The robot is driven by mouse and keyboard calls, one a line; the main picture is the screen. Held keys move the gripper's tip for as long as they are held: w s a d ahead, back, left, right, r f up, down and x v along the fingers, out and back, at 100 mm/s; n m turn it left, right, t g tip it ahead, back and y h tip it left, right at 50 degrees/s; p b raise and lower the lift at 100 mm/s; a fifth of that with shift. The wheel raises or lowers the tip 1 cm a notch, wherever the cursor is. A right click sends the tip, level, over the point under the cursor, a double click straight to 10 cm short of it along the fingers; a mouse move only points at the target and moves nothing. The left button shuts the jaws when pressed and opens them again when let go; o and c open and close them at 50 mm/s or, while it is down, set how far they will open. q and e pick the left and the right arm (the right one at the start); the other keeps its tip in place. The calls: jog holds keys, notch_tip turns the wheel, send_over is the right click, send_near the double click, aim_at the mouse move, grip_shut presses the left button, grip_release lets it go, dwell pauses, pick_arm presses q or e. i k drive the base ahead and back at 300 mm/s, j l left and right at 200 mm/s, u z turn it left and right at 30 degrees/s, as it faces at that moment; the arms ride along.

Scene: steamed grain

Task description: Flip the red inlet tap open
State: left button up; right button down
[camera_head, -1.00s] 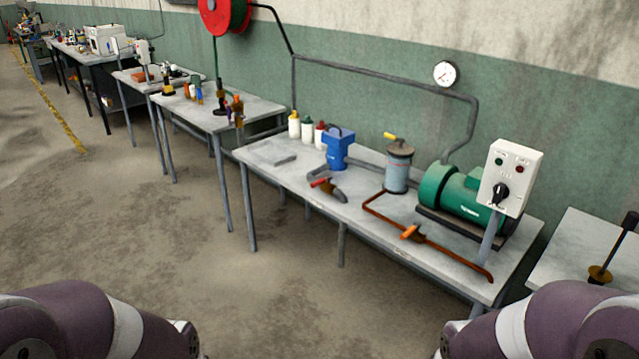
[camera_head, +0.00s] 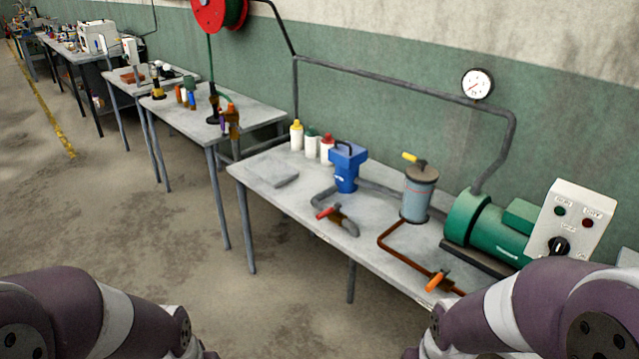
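The red inlet tap (camera_head: 328,212) is a small red handle on a grey bent pipe (camera_head: 345,225) near the front edge of the workbench (camera_head: 285,205). The pipe runs back towards a blue pump-like unit (camera_head: 347,168). The handle's exact angle is too small to tell. My two arms show at the bottom left and bottom right corners. Both grippers are outside the picture, and neither arm touches anything on the bench.
An orange-handled valve (camera_head: 437,281) on a rust-brown pipe, a grey canister (camera_head: 419,192) with a yellow lever, a green motor (camera_head: 490,228) and a switch box (camera_head: 570,222) stand to the right. Several bottles (camera_head: 311,145) stand at the back. The floor in front is clear.

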aim_at(337, 206)
jog(key=i+l+u, duration=0.15)
jog(key=i, duration=1.6)
